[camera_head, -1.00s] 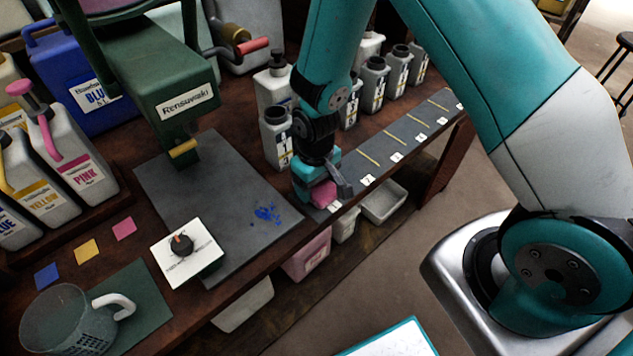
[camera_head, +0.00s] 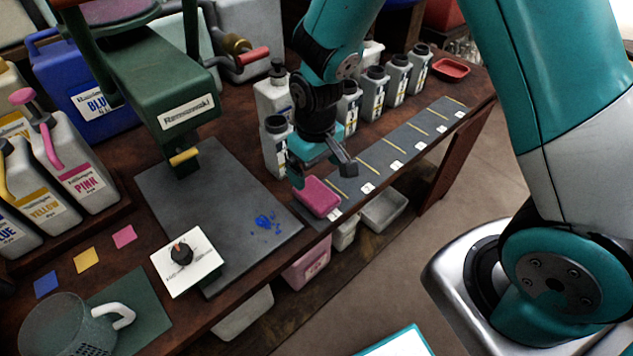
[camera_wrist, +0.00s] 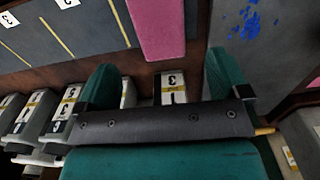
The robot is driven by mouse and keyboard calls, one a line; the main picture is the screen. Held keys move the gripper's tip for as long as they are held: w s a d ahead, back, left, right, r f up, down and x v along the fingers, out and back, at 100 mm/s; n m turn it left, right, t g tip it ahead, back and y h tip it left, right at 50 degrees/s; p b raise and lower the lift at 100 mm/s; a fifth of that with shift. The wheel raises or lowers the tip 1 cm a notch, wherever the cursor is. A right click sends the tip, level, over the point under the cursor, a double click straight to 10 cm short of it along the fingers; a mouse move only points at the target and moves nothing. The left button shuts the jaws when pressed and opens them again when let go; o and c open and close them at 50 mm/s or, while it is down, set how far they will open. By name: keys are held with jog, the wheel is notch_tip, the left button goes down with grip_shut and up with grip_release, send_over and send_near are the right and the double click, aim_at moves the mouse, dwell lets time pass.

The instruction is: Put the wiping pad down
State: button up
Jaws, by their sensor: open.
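The pink wiping pad (camera_head: 318,197) lies flat at the near end of the dark marked strip (camera_head: 385,157), by the table's front edge. It also shows at the top of the wrist view (camera_wrist: 161,25). My gripper (camera_head: 323,172) is open and empty, just above and behind the pad. In the wrist view its two fingers (camera_wrist: 160,78) stand wide apart, and the pad lies beyond their tips, apart from them.
Several grey numbered bottles (camera_head: 373,92) stand in a row behind the strip, close to my gripper. Blue stains (camera_head: 264,222) mark the dark mat (camera_head: 215,260) to the left. A green machine (camera_head: 165,70) stands behind the mat. A red dish (camera_head: 451,69) sits at the far end.

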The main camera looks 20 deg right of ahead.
jog(key=s+a+r+n+y, duration=0.1)
jog(key=s+a+r+y, duration=0.1)
jog(key=s+r, duration=0.7)
jog(key=s+a+r+n+y, duration=0.2)
jog(key=s+r, duration=0.7)
jog(key=r, duration=0.3)
jog(key=shift+s+a+r, duration=0.15)
jog(key=shift+s+r, duration=0.15)
jog(key=shift+r, duration=0.05)
